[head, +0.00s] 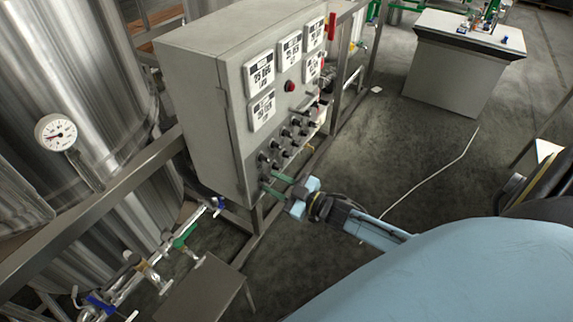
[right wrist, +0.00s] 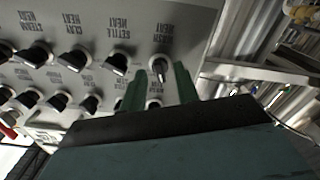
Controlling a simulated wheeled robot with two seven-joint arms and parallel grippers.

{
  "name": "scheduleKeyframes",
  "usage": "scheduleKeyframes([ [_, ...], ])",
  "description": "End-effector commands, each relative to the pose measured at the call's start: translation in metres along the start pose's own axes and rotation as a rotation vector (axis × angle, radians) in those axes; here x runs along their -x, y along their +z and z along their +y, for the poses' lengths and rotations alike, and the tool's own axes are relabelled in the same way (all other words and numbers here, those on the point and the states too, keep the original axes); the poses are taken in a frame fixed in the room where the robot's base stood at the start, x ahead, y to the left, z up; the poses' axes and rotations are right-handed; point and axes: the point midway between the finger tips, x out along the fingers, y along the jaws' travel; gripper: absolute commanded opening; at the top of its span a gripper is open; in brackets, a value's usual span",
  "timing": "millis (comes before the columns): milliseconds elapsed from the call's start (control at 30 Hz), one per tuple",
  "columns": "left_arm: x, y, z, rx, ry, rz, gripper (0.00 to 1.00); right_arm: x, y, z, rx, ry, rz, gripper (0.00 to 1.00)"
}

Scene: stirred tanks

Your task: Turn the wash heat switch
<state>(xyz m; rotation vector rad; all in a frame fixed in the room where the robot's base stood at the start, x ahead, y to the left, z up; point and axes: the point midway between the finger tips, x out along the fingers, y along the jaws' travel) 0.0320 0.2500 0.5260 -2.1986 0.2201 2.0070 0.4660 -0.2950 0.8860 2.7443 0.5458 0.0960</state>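The wash heat switch (right wrist: 160,68) is a black round knob with a light pointer, at the right end of its row in the right wrist view, where the labels appear upside down. My right gripper (right wrist: 158,88) is open, its two green fingers apart on either side of the knob's near side. I see no contact with the knob. The switch labels are too small to read there. My left gripper is not in view.
The settle heat knob (right wrist: 117,63) is beside the wash heat switch, with more knobs along both rows. A steel tank with a dial gauge (head: 56,132) stands left of the cabinet. Pipes and valves (head: 150,270) are below left. The floor right of the cabinet is mostly open.

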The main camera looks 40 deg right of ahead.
Motion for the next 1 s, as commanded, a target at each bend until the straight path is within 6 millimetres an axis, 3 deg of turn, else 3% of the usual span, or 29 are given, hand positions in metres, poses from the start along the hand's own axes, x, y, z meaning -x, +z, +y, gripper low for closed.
scheduleKeyframes([
  [167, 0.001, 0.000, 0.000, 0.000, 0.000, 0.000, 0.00, 0.024, 0.001, 0.000, 0.000, -0.001, -0.004, 0.31],
  [600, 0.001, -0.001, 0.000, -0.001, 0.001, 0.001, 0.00, 0.113, 0.001, 0.000, 0.000, -0.001, -0.004, 0.31],
  [800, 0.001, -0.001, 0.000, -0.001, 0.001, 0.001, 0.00, 0.130, 0.000, 0.000, 0.000, 0.000, -0.001, 0.31],
  [1000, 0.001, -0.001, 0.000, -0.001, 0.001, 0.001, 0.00, 0.132, 0.000, 0.000, 0.000, 0.000, -0.001, 0.31],
])
